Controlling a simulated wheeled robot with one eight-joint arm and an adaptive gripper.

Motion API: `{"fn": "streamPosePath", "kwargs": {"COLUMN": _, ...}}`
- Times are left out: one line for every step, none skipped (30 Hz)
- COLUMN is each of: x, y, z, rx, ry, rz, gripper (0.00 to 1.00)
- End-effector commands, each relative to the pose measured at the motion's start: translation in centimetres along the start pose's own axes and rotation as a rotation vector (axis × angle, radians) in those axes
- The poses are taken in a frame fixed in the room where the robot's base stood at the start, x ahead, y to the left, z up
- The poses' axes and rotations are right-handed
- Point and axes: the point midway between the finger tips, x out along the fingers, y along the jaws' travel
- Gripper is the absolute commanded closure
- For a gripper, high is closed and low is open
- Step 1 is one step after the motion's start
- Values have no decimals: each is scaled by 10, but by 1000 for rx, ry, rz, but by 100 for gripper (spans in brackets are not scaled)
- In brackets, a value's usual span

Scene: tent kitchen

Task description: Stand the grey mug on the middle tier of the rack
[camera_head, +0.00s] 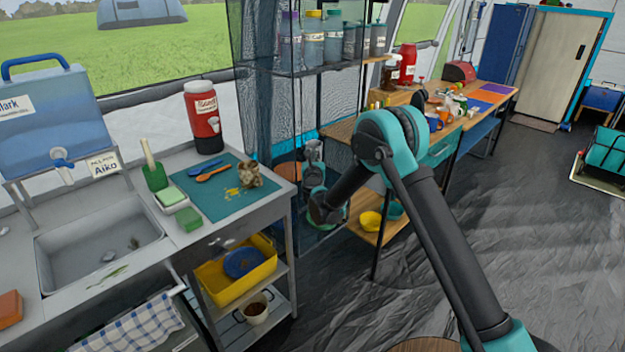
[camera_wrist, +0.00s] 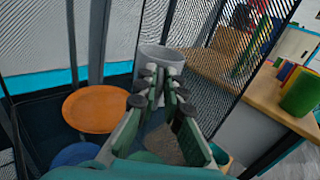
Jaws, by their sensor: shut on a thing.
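My gripper (camera_wrist: 155,88) is shut on the grey mug (camera_wrist: 161,56), which shows beyond the fingertips in the wrist view. In the head view the mug (camera_head: 313,149) is small and partly covered by my gripper (camera_head: 314,166). The rack appears to be the dark mesh-sided one (camera_head: 268,75) right of the counter. An orange plate (camera_wrist: 95,109) lies inside the mesh, left of the mug, with a blue dish (camera_wrist: 76,154) nearer the camera. The mug is held at the mesh rack; I cannot tell whether its base touches a tier.
A wooden shelf unit (camera_wrist: 262,98) stands right of the mesh, with a green cup (camera_wrist: 299,93) on it. Jars (camera_head: 312,45) line a shelf above my gripper. A yellow bowl (camera_head: 370,221) sits on a low shelf. The counter (camera_head: 110,168) is at left; the floor (camera_head: 540,210) at right is largely clear.

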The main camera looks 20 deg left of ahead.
Motion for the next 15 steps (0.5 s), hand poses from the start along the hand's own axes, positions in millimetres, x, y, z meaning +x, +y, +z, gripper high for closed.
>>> {"fn": "streamPosePath", "kwargs": {"x": 1, "y": 0, "z": -13, "rx": 0, "ry": 0, "rz": 0, "gripper": 100}}
{"fn": "streamPosePath", "kwargs": {"x": 0, "y": 1, "z": -21, "rx": 0, "ry": 0, "rz": 0, "gripper": 100}}
{"fn": "streamPosePath", "kwargs": {"x": 0, "y": 1, "z": -30, "rx": 0, "ry": 0, "rz": 0, "gripper": 100}}
{"fn": "streamPosePath", "kwargs": {"x": 0, "y": 1, "z": -37, "rx": 0, "ry": 0, "rz": 0, "gripper": 100}}
{"fn": "streamPosePath", "kwargs": {"x": 0, "y": 1, "z": -43, "rx": 0, "ry": 0, "rz": 0, "gripper": 100}}
{"fn": "streamPosePath", "kwargs": {"x": 1, "y": 1, "z": -51, "rx": 0, "ry": 0, "rz": 0, "gripper": 100}}
{"fn": "streamPosePath", "kwargs": {"x": 0, "y": 1, "z": -56, "rx": 0, "ry": 0, "rz": 0, "gripper": 100}}
{"fn": "streamPosePath", "kwargs": {"x": 0, "y": 1, "z": -61, "rx": 0, "ry": 0, "rz": 0, "gripper": 100}}
{"fn": "streamPosePath", "kwargs": {"x": 0, "y": 2, "z": -66, "rx": 0, "ry": 0, "rz": 0, "gripper": 100}}
{"fn": "streamPosePath", "kwargs": {"x": 0, "y": 2, "z": -69, "rx": 0, "ry": 0, "rz": 0, "gripper": 100}}
{"fn": "streamPosePath", "kwargs": {"x": 0, "y": 2, "z": -71, "rx": 0, "ry": 0, "rz": 0, "gripper": 100}}
{"fn": "streamPosePath", "kwargs": {"x": 0, "y": 2, "z": -74, "rx": 0, "ry": 0, "rz": 0, "gripper": 100}}
{"fn": "streamPosePath", "kwargs": {"x": 0, "y": 2, "z": -75, "rx": 0, "ry": 0, "rz": 0, "gripper": 100}}
{"fn": "streamPosePath", "kwargs": {"x": 0, "y": 2, "z": -76, "rx": 0, "ry": 0, "rz": 0, "gripper": 100}}
{"fn": "streamPosePath", "kwargs": {"x": 0, "y": 2, "z": -78, "rx": 0, "ry": 0, "rz": 0, "gripper": 100}}
